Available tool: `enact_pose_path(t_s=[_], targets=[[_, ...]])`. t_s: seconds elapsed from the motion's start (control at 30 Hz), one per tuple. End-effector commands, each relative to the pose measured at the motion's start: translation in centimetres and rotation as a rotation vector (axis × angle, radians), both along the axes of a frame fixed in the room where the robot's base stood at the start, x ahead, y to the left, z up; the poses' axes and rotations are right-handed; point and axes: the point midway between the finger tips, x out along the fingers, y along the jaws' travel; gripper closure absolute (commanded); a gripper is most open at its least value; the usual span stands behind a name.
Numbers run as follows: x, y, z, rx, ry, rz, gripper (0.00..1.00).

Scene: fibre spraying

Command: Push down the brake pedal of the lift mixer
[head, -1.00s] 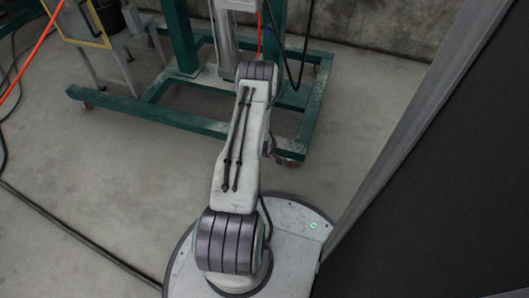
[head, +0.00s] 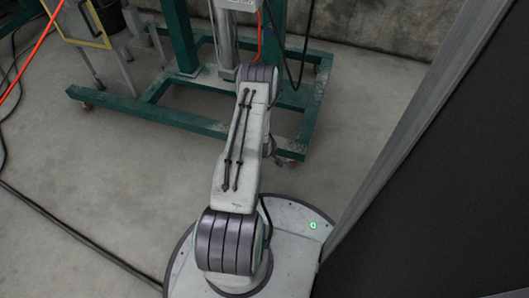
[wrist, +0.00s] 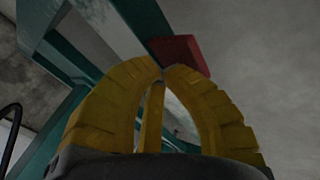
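The lift mixer's green frame (head: 160,123) stands on the floor at the top middle of the head view. In the wrist view, a red block that looks like the brake pedal (wrist: 182,54) is on or beside a green beam (wrist: 138,22). My gripper (wrist: 162,68) has yellow fingers whose tips come together, with nothing seen between them. The tips appear just by the pedal's near lower edge; I cannot tell whether they touch it. In the head view my arm hides the gripper, and the pedal is not seen.
A dark panel with a grey edge (head: 415,125) stands close on the right. A black cable (head: 75,235) runs over the floor at the left. A yellow-framed stand (head: 100,40) is at the upper left. The floor left of my base is otherwise clear.

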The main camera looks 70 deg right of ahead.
Motion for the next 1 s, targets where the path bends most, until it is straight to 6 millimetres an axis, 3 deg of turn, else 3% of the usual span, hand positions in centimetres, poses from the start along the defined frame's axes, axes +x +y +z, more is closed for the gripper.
enact_pose_path(t_s=[1.0], targets=[[-0.01, 0.19, -1.0, 0.001, 0.0, 0.0, 1.0]])
